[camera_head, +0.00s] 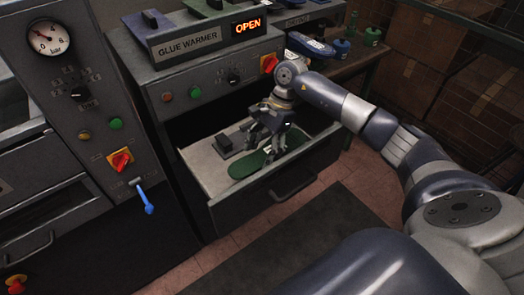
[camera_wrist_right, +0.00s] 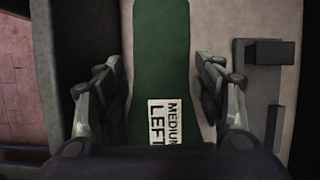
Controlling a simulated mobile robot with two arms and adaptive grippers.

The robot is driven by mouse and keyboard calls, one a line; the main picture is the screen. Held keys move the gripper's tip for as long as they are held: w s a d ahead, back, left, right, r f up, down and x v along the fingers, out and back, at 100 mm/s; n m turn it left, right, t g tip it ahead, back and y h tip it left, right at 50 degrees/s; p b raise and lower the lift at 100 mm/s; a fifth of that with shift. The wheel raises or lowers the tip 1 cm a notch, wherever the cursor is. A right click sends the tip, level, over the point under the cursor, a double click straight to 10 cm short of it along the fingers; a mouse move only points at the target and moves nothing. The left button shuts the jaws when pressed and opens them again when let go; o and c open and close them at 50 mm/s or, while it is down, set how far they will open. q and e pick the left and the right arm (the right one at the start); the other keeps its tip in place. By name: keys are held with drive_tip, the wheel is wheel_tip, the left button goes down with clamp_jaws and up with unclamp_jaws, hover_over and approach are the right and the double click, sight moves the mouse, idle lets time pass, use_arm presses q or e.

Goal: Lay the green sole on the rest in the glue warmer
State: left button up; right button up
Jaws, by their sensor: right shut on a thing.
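The green sole (camera_head: 250,166) is inside the open drawer (camera_head: 292,188) of the glue warmer (camera_head: 190,45), over a pale plate (camera_head: 207,168). My right gripper (camera_head: 270,147) reaches down from above and is shut on the sole across its width. In the right wrist view the green sole (camera_wrist_right: 163,60) runs between the two fingers (camera_wrist_right: 160,95) and carries a white label (camera_wrist_right: 165,122) reading MEDIUM LEFT. Whether the sole touches the plate or hangs just above it, I cannot tell. My left gripper is not in view.
A dark block (camera_head: 224,143) stands on the plate beside the sole; it also shows in the right wrist view (camera_wrist_right: 265,52). The drawer's walls surround the gripper. The sign (camera_head: 248,26) reads OPEN. A machine with a gauge (camera_head: 48,38) stands at left.

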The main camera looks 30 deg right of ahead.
drive_tip(key=o, duration=1.2)
drive_tip(key=shift+f, duration=0.1)
drive_tip(key=v, duration=1.2)
